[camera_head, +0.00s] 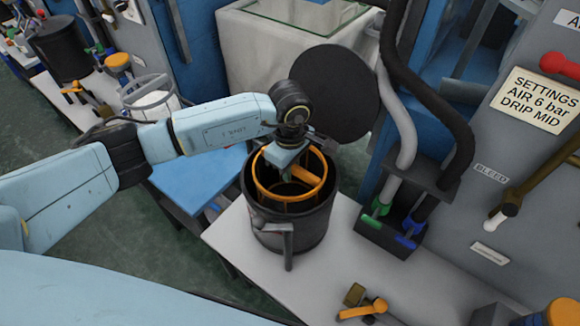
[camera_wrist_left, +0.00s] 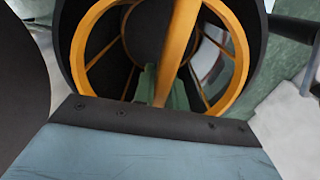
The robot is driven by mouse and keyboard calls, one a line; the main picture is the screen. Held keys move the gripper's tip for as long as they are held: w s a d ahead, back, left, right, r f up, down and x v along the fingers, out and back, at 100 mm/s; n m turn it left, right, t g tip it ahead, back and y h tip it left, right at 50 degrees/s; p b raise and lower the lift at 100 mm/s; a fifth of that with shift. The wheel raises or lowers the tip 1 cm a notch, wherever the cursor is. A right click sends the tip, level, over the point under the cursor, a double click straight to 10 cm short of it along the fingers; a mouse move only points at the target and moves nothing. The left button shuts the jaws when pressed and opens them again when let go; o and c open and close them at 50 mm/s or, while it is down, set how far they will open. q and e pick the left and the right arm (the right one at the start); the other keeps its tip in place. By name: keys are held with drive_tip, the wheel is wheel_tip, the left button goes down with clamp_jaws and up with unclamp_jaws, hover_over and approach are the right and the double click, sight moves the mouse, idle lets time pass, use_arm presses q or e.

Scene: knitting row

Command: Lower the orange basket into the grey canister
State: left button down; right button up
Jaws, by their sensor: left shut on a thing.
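The grey canister (camera_head: 291,231) stands upright on a pale bench, dark and open at the top. Its round dark lid (camera_head: 345,92) stands raised behind the opening. The orange basket (camera_head: 262,181) sits partly inside the canister, its ring near the rim level. My left gripper (camera_head: 284,160) is above the opening, shut on the basket's cross handle. In the left wrist view the orange basket (camera_wrist_left: 240,62) shows its ring and handle within the canister's dark wall (camera_wrist_left: 66,30). The fingertips are mostly hidden there. My right gripper is not in view.
The pale bench (camera_head: 335,265) has free room right of the canister. An orange-handled valve (camera_head: 365,308) is at its front. A dark holder (camera_head: 390,228) with green and blue hose ends stands to the right. A blue table (camera_head: 195,180) is left.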

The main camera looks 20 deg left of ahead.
use_arm(q)
drive_tip(key=shift+f+b, duration=1.8)
drive_tip(key=shift+f, duration=0.5)
drive_tip(key=c, duration=1.3)
unclamp_jaws()
drive_tip(key=shift+c, duration=0.2)
drive_tip(key=shift+o, duration=0.2)
drive_tip(key=o, duration=0.6)
drive_tip(key=shift+c, duration=0.2)
drive_tip(key=shift+r+p, duration=2.8)
drive_tip(key=shift+r, duration=1.7)
